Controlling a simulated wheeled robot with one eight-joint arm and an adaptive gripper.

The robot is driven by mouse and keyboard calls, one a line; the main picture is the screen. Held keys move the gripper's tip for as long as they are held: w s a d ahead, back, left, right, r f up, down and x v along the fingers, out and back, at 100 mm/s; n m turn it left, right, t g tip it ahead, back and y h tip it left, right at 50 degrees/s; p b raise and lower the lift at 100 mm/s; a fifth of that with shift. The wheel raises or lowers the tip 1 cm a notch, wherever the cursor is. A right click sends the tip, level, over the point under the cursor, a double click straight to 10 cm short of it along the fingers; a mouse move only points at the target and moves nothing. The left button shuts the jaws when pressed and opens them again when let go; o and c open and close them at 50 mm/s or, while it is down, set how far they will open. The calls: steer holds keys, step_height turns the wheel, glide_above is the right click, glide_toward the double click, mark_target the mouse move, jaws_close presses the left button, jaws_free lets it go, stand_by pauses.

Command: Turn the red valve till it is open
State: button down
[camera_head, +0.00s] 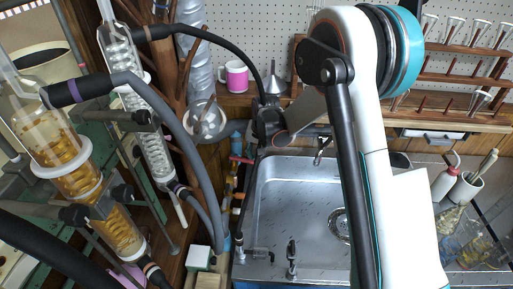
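A small red handle (241,159), which looks like the red valve, sits on the pipework left of the sink. It lies roughly crosswise in the picture and is partly hidden by a dark hose. My white and teal arm comes up from the lower right and bends over at the top. Its dark end, which appears to be my gripper (268,124), is above and slightly right of the red handle in the picture. I see no clear contact between them. The fingers are too small and dark to tell apart, and the valve's exact setting is unclear.
A metal sink (290,215) with taps fills the middle. Glass coil condensers (75,160) with thick hoses stand at left. A pink and white mug (233,77) and a funnel (273,82) are behind. A white bottle (444,182) stands at right.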

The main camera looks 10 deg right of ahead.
mark_target(253, 161)
steer(key=shift+s+a+f+p, duration=0.2)
steer(key=shift+s+f, duration=0.25)
steer(key=shift+s, duration=0.15)
steer(key=shift+s+a+f+p, duration=0.1)
steer(key=shift+s+a+f, duration=0.1)
steer(key=shift+s+f, duration=0.35)
steer(key=shift+s+a+r+b, duration=0.1)
steer(key=shift+s+a+b, duration=0.2)
steer(key=shift+s+a, duration=0.8)
steer(key=shift+s+a+r+b, duration=0.1)
steer(key=shift+s+a+b, duration=0.3)
steer(key=shift+a, duration=1.05)
steer(key=shift+s+a+b, duration=0.15)
steer(key=shift+s+a, duration=0.85)
steer(key=shift+a, duration=0.3)
steer(key=shift+r, duration=0.1)
steer(key=shift+w+d+r+p, duration=0.1)
steer(key=shift+d+r+p, duration=0.15)
steer(key=shift+r+p, duration=0.65)
steer(key=shift+d+r+p, duration=0.25)
steer(key=shift+r+p, duration=0.15)
steer(key=shift+r, duration=0.9)
